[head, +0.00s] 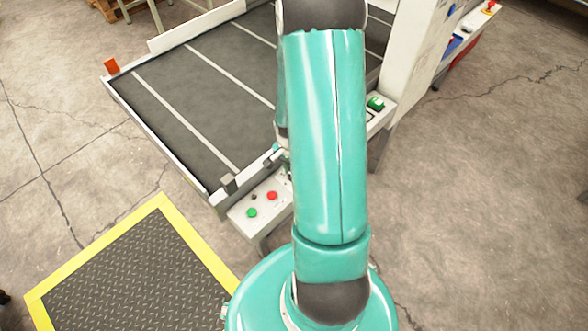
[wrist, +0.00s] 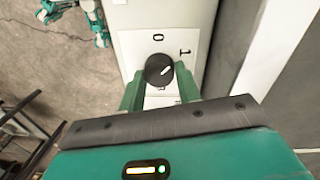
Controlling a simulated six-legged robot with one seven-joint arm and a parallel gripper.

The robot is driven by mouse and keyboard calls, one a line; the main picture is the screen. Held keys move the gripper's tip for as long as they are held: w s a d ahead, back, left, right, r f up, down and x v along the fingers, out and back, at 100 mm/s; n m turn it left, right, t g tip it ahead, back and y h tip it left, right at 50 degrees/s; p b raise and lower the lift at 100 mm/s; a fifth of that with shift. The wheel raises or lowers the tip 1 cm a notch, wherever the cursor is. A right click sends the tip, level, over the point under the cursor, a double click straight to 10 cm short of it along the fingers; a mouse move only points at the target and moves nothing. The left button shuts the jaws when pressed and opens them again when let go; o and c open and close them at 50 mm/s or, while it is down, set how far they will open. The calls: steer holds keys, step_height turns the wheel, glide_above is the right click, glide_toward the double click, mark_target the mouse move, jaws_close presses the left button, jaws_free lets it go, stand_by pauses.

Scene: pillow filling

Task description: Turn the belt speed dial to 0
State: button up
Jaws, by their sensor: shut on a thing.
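The belt speed dial (wrist: 159,71) is a round black knob on a white panel (wrist: 128,45) in the wrist view. A "0" is printed above the dial and a "1" to its upper right. The dial's white mark points to the upper right, towards the "1". My gripper (wrist: 158,79) has its two green fingers on either side of the dial and is shut on it. The lower part of the dial's label is partly hidden by the fingers. In the head view my arm covers the gripper, and I cannot make out the dial.
In the head view a dark conveyor belt (head: 185,95) with white stripes lies behind a control panel with a green button (head: 252,213) and a red button (head: 272,196). A yellow-edged mat (head: 130,270) lies at the lower left. Open concrete floor is to the right.

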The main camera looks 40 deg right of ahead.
steer(key=n, duration=0.4)
steer(key=shift+n, duration=0.3)
steer(key=shift+a+n, duration=0.1)
steer(key=shift+n, duration=2.2)
steer(key=o, duration=1)
steer(key=shift+c, duration=0.2)
step_height(320, 180, up, 14)
steer(key=shift+w+a, duration=0.25)
steer(key=shift+a, duration=0.1)
